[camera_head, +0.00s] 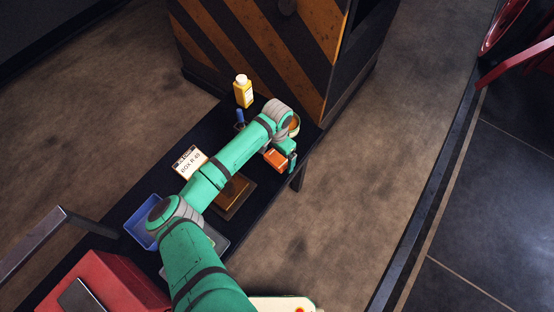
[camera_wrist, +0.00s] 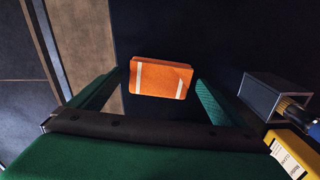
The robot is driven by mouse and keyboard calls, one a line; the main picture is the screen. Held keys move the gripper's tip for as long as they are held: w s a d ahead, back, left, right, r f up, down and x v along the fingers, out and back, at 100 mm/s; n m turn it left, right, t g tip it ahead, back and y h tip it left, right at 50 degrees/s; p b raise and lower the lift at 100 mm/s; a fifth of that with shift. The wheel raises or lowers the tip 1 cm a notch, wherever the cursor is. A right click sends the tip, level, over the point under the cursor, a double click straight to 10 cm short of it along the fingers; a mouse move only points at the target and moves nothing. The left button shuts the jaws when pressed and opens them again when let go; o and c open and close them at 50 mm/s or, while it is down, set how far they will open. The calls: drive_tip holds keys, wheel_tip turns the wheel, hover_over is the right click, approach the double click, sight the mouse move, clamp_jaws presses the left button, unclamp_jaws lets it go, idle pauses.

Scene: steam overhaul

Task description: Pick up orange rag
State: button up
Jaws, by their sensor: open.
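The orange rag (camera_wrist: 160,78) is a folded, flat rectangle with white stripes, lying on the dark bench top in the wrist view. In the head view, an orange patch that looks like the rag (camera_head: 275,159) shows beside my gripper (camera_head: 284,154). In the wrist view, the green fingers of my gripper (camera_wrist: 157,85) are spread, one on each side of the rag. Nothing is held. The gap in height between fingertips and rag is hard to tell.
A yellow bottle (camera_head: 243,93) stands at the bench's far end, before a striped cabinet (camera_head: 260,40). A grey box (camera_wrist: 272,97) sits right of the rag in the wrist view.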

sight(277, 158)
drive_tip(key=shift+c, duration=0.3)
drive_tip(key=c, duration=1.1)
drive_tip(key=shift+r, duration=0.55)
wheel_tip(277, 158, up, 2)
drive_tip(key=shift+r, duration=0.1)
drive_tip(key=s+r, duration=0.1)
drive_tip(key=s+d+r, duration=0.1)
drive_tip(key=r, duration=0.1)
drive_tip(key=s+d+r, duration=0.1)
drive_tip(key=s+r, duration=0.1)
drive_tip(key=shift+d, duration=0.15)
drive_tip(key=s+d+r, duration=0.4)
drive_tip(key=s, duration=0.4)
drive_tip(key=shift+s+r, duration=0.2)
drive_tip(key=shift+r, duration=0.15)
drive_tip(key=shift+d, duration=0.1)
